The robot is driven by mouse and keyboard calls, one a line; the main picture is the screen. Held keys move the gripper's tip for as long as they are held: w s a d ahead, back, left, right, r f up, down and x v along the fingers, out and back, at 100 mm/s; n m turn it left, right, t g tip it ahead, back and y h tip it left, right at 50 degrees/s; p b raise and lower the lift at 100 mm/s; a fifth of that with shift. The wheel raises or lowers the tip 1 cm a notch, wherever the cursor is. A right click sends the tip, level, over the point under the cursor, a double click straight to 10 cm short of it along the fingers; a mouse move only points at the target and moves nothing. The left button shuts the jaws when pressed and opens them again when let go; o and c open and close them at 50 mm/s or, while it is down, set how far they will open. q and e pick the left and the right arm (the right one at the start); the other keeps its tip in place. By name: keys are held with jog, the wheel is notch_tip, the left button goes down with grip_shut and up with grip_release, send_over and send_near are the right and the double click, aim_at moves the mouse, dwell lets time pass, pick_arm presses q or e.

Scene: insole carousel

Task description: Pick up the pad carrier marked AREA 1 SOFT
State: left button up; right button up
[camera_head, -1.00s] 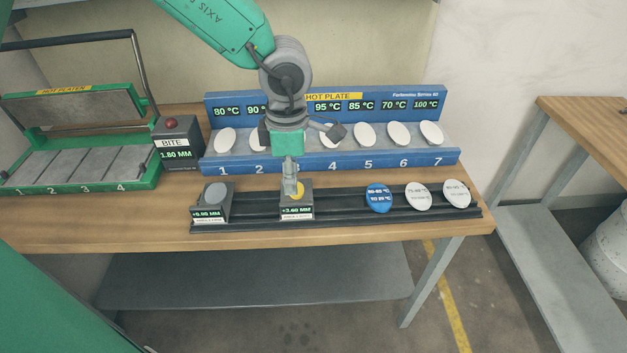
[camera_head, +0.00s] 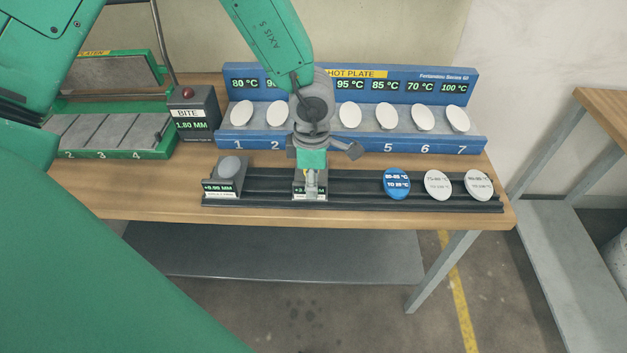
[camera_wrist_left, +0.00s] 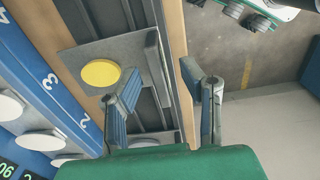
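A grey block carrier (camera_head: 299,190) with a green digital display stands on the dark rail (camera_head: 350,202). In the left wrist view it carries a yellow disc (camera_wrist_left: 100,73); its small front label is too small to read. My left gripper (camera_head: 311,195) points down at this block and covers most of it in the head view. In the left wrist view my left gripper (camera_wrist_left: 167,95) is open, with its two fingers apart and the block's upright plate (camera_wrist_left: 155,67) near the gap. I cannot tell if they touch. My right gripper is not in view.
A second carrier (camera_head: 221,186) with a grey disc stands left on the rail. Blue and white round tags (camera_head: 396,183) sit at its right. Behind are the blue hot plate (camera_head: 455,143) with white pads, the BITE box (camera_head: 193,120) and a green platen press (camera_head: 172,142).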

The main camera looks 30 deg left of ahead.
pick_arm(q)
jog(key=f, duration=0.1)
jog(key=a+f, duration=0.1)
jog(key=f, duration=0.1)
jog(key=shift+f, duration=0.2)
jog(key=shift+d+r, duration=0.1)
jog(key=shift+d, duration=0.1)
grip_shut()
jog(key=shift+d, duration=0.15)
